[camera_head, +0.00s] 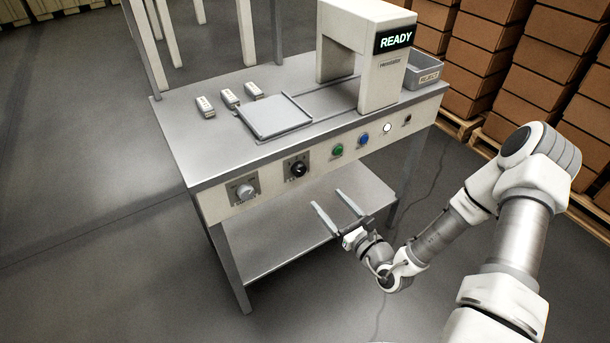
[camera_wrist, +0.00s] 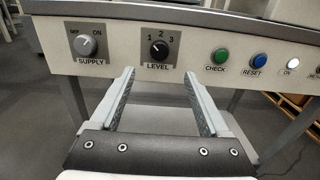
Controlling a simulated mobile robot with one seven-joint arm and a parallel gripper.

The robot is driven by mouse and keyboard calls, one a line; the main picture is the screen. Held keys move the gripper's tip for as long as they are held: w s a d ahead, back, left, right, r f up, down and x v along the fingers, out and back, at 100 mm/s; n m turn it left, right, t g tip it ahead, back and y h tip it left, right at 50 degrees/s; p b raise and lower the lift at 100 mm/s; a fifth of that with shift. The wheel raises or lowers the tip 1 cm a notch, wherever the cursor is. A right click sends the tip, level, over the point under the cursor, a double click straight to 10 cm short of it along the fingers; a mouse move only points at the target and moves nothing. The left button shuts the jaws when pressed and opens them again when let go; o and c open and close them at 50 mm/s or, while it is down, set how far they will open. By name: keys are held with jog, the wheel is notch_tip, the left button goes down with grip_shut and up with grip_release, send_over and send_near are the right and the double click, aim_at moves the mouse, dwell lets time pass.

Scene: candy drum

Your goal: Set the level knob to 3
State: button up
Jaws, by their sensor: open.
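The level knob (camera_wrist: 159,49) is black, on a dark grey plate marked 1, 2, 3 and LEVEL on the front panel. Its white mark seems to point up-left, toward 1. In the head view the knob (camera_head: 298,169) is right of the supply knob. My gripper (camera_head: 327,197) is open and empty, in front of the panel and lower than the knob. In the wrist view the two fingers of my gripper (camera_wrist: 159,73) point at the panel, with the knob above and between their tips. Nothing touches the knob.
The grey supply knob (camera_wrist: 88,46) is to the left. The green CHECK button (camera_wrist: 220,56) and blue RESET button (camera_wrist: 259,60) are to the right. The bench top holds a tray (camera_head: 275,116) and a machine whose display (camera_head: 395,39) reads READY. A lower shelf (camera_head: 270,235) lies below.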

aim_at(301, 170)
jog(key=b+x, duration=0.1)
jog(key=x, duration=1.1)
jog(key=shift+w+a+b, duration=0.1)
jog(key=shift+b, duration=0.2)
grip_shut()
